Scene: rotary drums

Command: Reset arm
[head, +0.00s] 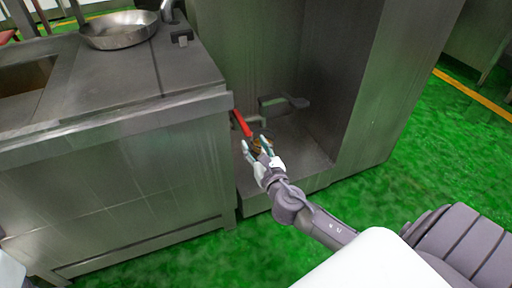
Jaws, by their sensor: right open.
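My right arm reaches in from the lower right, and its gripper (257,147) is open in front of the metal recess between the counter and the tall cabinet. A small brownish-gold thing (262,146) shows by the fingers; I cannot tell whether it touches them. A red handle (241,123) sticks out just behind and left of the fingertips, beside the counter's right edge. My left gripper is not in view; only a pale piece, perhaps of my left arm, shows at the lower left edge.
A steel counter (120,180) fills the left, with a frying pan (118,32) on top. A tall steel cabinet (385,80) stands right of the recess. A dark grey bracket (284,102) sits inside the recess. Green floor (440,150) lies open at the right.

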